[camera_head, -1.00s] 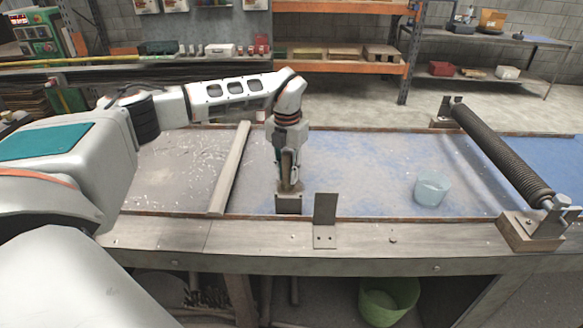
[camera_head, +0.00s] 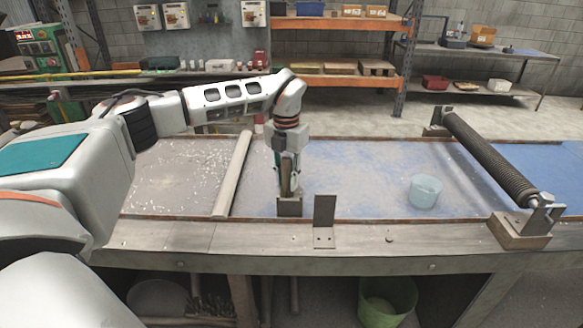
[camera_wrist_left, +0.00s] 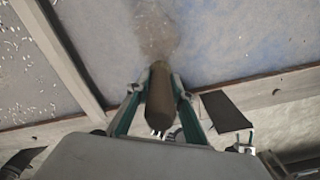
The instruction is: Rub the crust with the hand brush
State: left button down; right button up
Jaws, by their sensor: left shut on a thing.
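My left gripper (camera_head: 289,180) points down over the blue-grey mesh bed (camera_head: 350,180), near its front edge. It is shut on the brown handle of the hand brush (camera_wrist_left: 160,95), which stands between the two fingers in the left wrist view. In the head view a dark block (camera_head: 290,207) shows directly under the gripper; I cannot tell whether it is the brush head. A faint brownish patch (camera_wrist_left: 155,35), possibly the crust, lies on the mesh beyond the handle in the wrist view. The brush's contact with the surface is hidden. My right gripper is not in view.
A pale bar (camera_head: 233,175) crosses the bed left of the gripper. An upright metal bracket (camera_head: 324,220) stands close on the right at the front rail. A translucent tub (camera_head: 425,191) and a spring-wrapped roller (camera_head: 487,155) are farther right. A green bin (camera_head: 387,300) sits underneath.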

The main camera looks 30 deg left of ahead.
aim_at(287, 158)
pick_arm(q)
notch_tip(287, 158, up, 3)
jog(key=shift+d+f, duration=0.1)
jog(key=shift+d, duration=0.05)
jog(key=shift+s+r, duration=0.1)
jog(key=shift+r, duration=0.7)
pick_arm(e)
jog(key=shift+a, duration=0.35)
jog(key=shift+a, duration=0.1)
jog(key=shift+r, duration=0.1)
